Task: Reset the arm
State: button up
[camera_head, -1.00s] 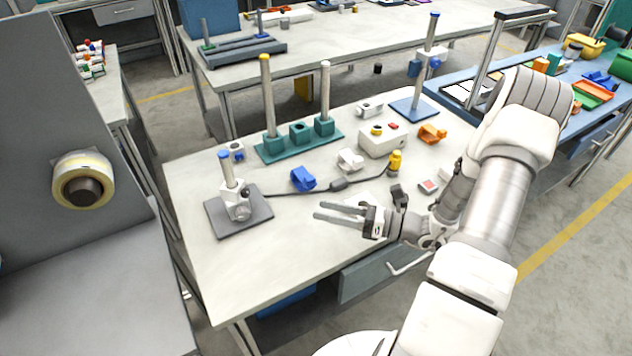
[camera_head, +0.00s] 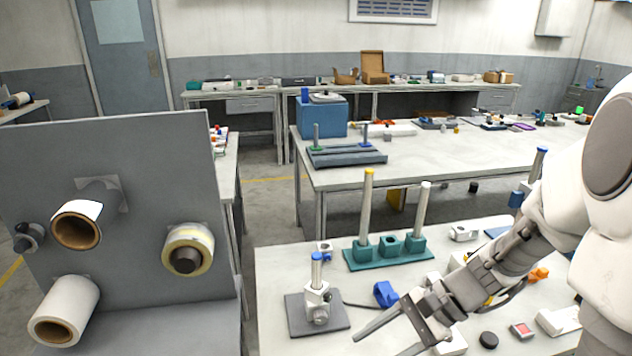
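My gripper (camera_head: 388,340) is at the lower middle of the head view, at the end of my white and grey arm that comes in from the right. Its two long fingers are spread apart, with nothing between them. It is over the front part of the near workbench (camera_head: 275,275), in front of the blue clamp-like part (camera_head: 386,293). My arm hides part of the bench's right side.
The bench holds a grey stand (camera_head: 318,300) and a teal base with upright rods (camera_head: 390,252). A second table (camera_head: 430,165) stands behind, with floor between.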

jog(key=s+d+r+n+t+h+p, duration=0.1)
jog(key=s+d+r+n+t+h, duration=0.1)
jog(key=r+n, duration=0.4)
jog(key=s+d+r+n+t+h+p, duration=0.2)
jog(key=r+n+h, duration=0.4)
jog(key=r, duration=0.5)
jog(key=shift+s+d+t+h, duration=0.45)
jog(key=shift+s+t+h, duration=0.15)
jog(key=shift+s+t, duration=0.55)
